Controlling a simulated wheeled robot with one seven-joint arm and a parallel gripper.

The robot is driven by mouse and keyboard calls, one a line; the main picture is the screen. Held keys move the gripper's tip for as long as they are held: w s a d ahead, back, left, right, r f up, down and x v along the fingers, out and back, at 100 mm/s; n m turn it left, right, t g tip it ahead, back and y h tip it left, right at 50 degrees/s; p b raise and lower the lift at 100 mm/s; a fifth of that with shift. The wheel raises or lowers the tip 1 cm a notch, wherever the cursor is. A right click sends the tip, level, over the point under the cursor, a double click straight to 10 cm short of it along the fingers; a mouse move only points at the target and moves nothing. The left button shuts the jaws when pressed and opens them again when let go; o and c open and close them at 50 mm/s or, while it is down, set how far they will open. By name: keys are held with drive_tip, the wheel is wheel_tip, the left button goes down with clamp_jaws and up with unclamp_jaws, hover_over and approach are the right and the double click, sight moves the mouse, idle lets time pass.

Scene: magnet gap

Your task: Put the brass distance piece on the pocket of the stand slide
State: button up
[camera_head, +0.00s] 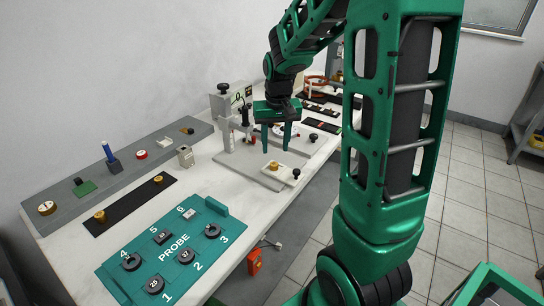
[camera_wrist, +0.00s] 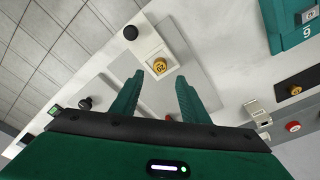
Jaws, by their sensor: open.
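A brass distance piece (camera_head: 273,164) sits upright on the pale slide (camera_head: 284,176) of the stand. In the wrist view the brass piece (camera_wrist: 160,66), marked 20, rests on a square white part of the slide (camera_wrist: 151,45), near a black knob (camera_wrist: 130,33). Whether it is fully seated in the pocket cannot be told. My gripper (camera_head: 276,149) is open and empty above the stand. In the wrist view the fingertips (camera_wrist: 160,78) are apart, with the brass piece just beyond the space between them.
A teal PROBE board (camera_head: 170,250) with numbered places lies at the front. A black strip (camera_head: 130,203) carries two brass pieces. A grey ledge (camera_head: 75,200) with small items runs along the wall. The stand's upright (camera_head: 226,122) rises behind the slide.

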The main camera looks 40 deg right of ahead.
wheel_tip(320, 180, up, 6)
drive_tip(key=f, duration=0.1)
drive_tip(key=s+a+f+m+g, duration=0.1)
drive_tip(key=s+a, duration=0.1)
drive_tip(key=s, duration=2.5)
drive_tip(key=shift+s+a+f+y, duration=0.15)
drive_tip(key=shift+s+a+y, duration=0.15)
drive_tip(key=shift+y, duration=0.1)
drive_tip(key=shift+w, duration=0.1)
drive_tip(key=shift+w+f+g, duration=0.25)
drive_tip(key=shift+w+g, duration=0.05)
drive_tip(key=shift+w, duration=0.35)
drive_tip(key=shift+c, duration=0.6)
